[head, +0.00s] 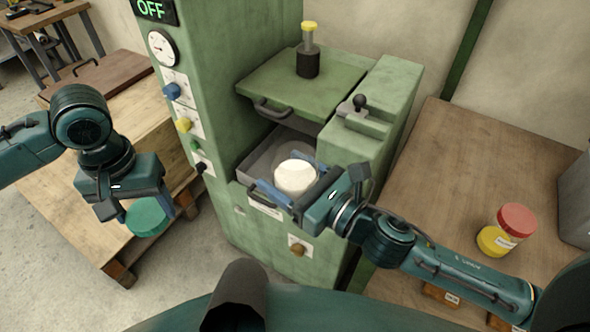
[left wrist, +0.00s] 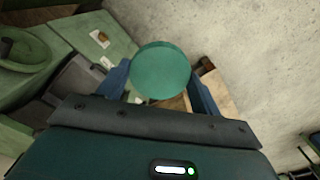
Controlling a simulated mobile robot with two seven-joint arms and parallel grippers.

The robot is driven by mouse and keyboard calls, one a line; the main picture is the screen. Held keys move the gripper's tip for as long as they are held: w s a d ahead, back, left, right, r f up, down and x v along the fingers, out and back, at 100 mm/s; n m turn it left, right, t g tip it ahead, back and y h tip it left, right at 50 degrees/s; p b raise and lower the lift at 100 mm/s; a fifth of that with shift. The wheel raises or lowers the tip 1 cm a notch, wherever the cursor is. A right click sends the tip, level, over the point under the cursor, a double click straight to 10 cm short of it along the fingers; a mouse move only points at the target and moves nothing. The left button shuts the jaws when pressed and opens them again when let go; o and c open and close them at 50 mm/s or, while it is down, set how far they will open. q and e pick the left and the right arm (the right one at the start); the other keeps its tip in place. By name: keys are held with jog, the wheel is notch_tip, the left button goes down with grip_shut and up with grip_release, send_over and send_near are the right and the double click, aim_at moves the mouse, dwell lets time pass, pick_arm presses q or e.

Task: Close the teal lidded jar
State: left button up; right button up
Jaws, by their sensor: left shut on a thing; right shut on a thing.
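The teal round lid (head: 146,217) is held by my left gripper (head: 150,205), off to the left of the green machine. In the left wrist view the lid (left wrist: 160,70) sits between the two blue fingers of the gripper (left wrist: 160,85). An open jar with pale cream contents (head: 295,178) is at the machine's grey drawer. My right gripper (head: 292,179) is shut on it, with blue fingers on either side. The jar's lower part is hidden by the gripper and drawer front. Lid and jar are well apart.
The green machine (head: 222,130) shows OFF. Its grey drawer (head: 258,152) stands open below a green plate (head: 275,85) bearing a yellow-capped black cylinder (head: 308,62). A yellow jar with a red lid (head: 495,240) stands on the wooden table (head: 440,170). A wooden crate (head: 75,205) is at left.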

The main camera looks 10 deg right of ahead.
pick_arm(q)
jog(key=shift+d, duration=0.1)
jog(key=w+d+r, duration=0.4)
jog(key=d+r, duration=0.4)
jog(key=d, duration=0.5)
notch_tip(320, 180, up, 8)
send_over(296, 155)
jog(key=shift+w+a+f+n, duration=0.2)
jog(key=shift+a+n, duration=0.15)
jog(key=shift+n, duration=0.05)
jog(key=shift+s+d+r, duration=0.2)
jog(key=shift+d+r, duration=0.05)
jog(key=shift+d, duration=0.1)
jog(key=shift+f, duration=2.05)
jog(key=shift+f, duration=0.9)
jog(key=shift+f, duration=0.55)
